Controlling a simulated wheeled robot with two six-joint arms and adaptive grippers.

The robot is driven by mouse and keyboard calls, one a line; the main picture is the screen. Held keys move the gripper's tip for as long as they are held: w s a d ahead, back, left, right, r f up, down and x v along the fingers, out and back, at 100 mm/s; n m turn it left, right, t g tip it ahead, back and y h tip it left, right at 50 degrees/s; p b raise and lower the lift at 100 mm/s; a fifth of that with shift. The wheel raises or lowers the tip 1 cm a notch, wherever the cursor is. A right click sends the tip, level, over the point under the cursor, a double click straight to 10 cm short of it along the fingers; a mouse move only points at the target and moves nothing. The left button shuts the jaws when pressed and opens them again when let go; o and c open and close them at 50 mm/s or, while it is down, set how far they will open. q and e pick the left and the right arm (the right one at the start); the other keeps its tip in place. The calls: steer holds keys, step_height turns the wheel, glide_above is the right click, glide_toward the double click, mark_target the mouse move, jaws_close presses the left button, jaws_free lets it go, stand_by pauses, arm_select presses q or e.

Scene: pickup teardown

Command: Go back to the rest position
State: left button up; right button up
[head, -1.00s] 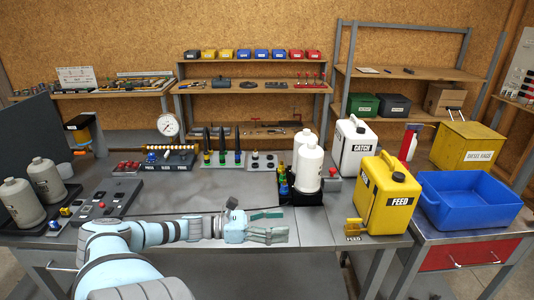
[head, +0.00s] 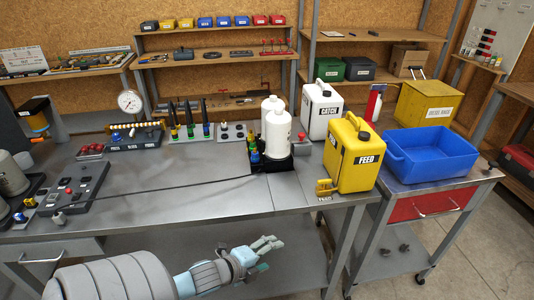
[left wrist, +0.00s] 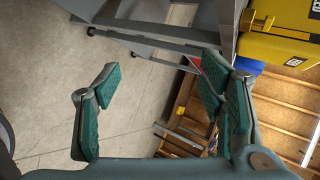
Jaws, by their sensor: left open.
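My left gripper (head: 266,254) is open and empty. In the head view it is in front of the workbench (head: 215,195), lower in the picture than the bench's front edge. In the left wrist view its green-padded fingers (left wrist: 158,85) stand wide apart, with only floor and furniture behind them. My left arm comes in from the bottom left. My right gripper is not in view.
A dark cable (head: 150,187) crosses the bench top. A yellow FEED jug (head: 350,155), a white CATCH jug (head: 321,110) and white bottles (head: 277,135) stand at its right. A blue bin (head: 430,155) sits on the red-drawer cart (head: 424,205). Floor (left wrist: 135,70) shows below.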

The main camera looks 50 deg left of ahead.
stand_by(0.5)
arm_select(q)
steer(key=s+a+f+n+g+y, duration=0.1)
steer(key=s+a+f+n, duration=0.25)
steer(key=f, duration=0.25)
steer(key=s+a+f+n+g+y, duration=0.1)
steer(key=s+a+f+n+g, duration=0.1)
steer(key=s+a+f+n, duration=0.3)
steer(key=s+d+f+n+g, duration=0.2)
steer(key=s+f+n+g, duration=0.3)
steer(key=s+f, duration=0.7)
steer(key=s+d+f+n+g, duration=0.1)
steer(key=s+d+f+n, duration=0.1)
steer(key=s+d+f, duration=0.2)
steer(key=s+d+f+n+g+h, duration=0.1)
steer(key=s+d+f, duration=0.4)
steer(key=d, duration=0.5)
steer(key=shift+s+d+f+n, duration=0.15)
steer(key=shift+s+d+n, duration=0.1)
steer(key=shift+s+n, duration=0.25)
